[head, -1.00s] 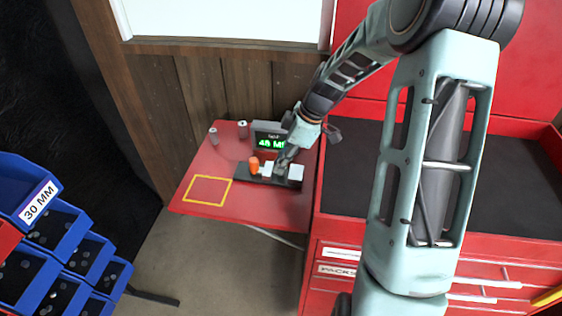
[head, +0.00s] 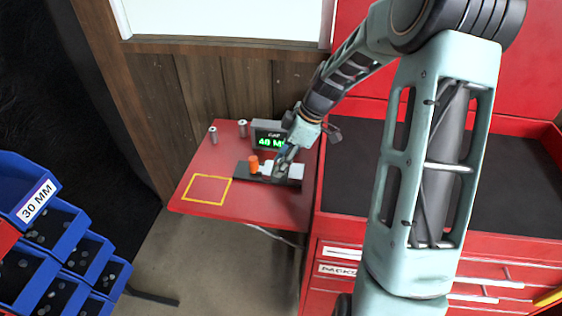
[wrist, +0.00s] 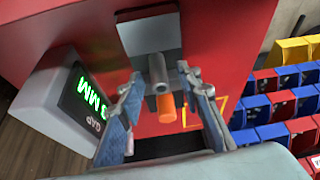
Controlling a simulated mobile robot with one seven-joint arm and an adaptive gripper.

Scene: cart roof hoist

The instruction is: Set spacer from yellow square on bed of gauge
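The gauge bed (head: 244,171) is a dark bar on the red side table, with pale jaw blocks (head: 296,172) and an orange knob (head: 253,164). The yellow square (head: 207,189) at the table's left front is empty. My gripper (head: 280,168) is down at the bed between the pale blocks. In the wrist view a grey cylindrical spacer (wrist: 158,72) shows between the fingers of my gripper (wrist: 160,84). The fingers stand apart, with a visible gap on each side of the spacer. The spacer's contact with the bed is hidden.
A gauge display (head: 270,136) with green digits stands just behind the bed. Two small grey cylinders (head: 213,135) (head: 242,129) stand at the table's back left. A red tool cabinet (head: 430,260) borders the right; blue bins (head: 60,235) are at left.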

